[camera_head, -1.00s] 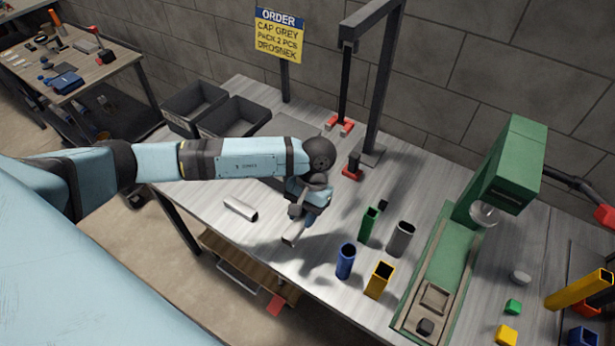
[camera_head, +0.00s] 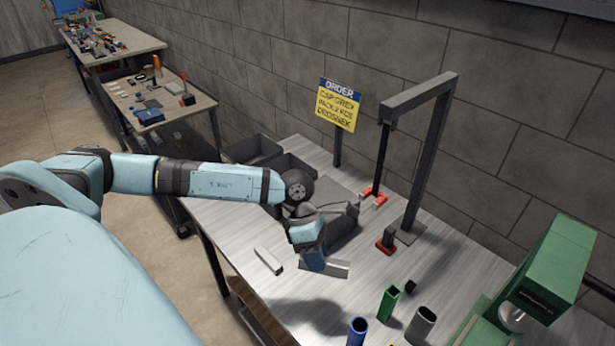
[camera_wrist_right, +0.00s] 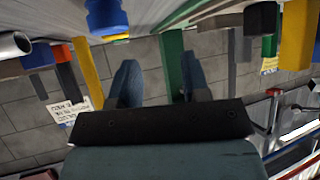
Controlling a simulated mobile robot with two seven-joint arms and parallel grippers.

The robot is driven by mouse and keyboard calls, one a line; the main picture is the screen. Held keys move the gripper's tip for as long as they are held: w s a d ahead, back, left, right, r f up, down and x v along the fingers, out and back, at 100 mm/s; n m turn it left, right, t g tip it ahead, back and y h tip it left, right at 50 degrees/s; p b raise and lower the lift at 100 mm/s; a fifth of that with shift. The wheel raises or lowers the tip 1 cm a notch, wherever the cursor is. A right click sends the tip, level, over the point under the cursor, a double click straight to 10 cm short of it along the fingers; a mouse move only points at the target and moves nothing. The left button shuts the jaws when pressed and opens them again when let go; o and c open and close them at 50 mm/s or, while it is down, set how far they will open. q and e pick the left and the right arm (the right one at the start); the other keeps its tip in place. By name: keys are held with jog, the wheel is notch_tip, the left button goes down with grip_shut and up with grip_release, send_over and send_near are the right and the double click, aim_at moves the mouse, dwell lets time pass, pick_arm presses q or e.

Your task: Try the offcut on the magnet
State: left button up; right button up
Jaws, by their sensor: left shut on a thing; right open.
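My left gripper (camera_head: 312,260) comes in from the left in the head view and is shut on a silver metal piece (camera_head: 337,269). The piece lies sideways just above or at the tabletop; whether it touches is unclear. Another silver piece (camera_head: 268,261) lies on the table to its left. A red-tipped part (camera_head: 374,197), which looks like the magnet, hangs on a dark rod from a grey gantry (camera_head: 428,150), behind and right of the gripper. My right gripper (camera_wrist_right: 158,75) is open and empty in the right wrist view, its two blue fingers apart.
A red-and-black block (camera_head: 386,241) stands by the gantry foot. Green (camera_head: 388,304), grey (camera_head: 420,325) and blue (camera_head: 357,331) tubes stand at the front. A green press (camera_head: 548,270) is right. Dark bins (camera_head: 252,150) and an order sign (camera_head: 340,105) are behind.

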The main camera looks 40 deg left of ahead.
pick_arm(q)
jog(key=r+n+t, duration=0.1)
jog(key=r+n, duration=0.1)
jog(key=n, duration=0.1)
jog(key=s+r+n+t, duration=0.1)
jog(key=r+n+t, duration=0.1)
jog(key=n, duration=0.2)
jog(key=a+r+n+t+h, duration=0.1)
jog(key=r+n+t, duration=0.1)
jog(key=r+n, duration=0.1)
jog(key=shift+s+r, duration=0.1)
jog(key=shift+s, duration=0.3)
pick_arm(e)
jog(key=shift+d, duration=0.1)
pick_arm(q)
jog(key=shift+r+n+t, duration=0.3)
jog(key=shift+r+n, duration=0.2)
jog(key=shift+n, duration=0.4)
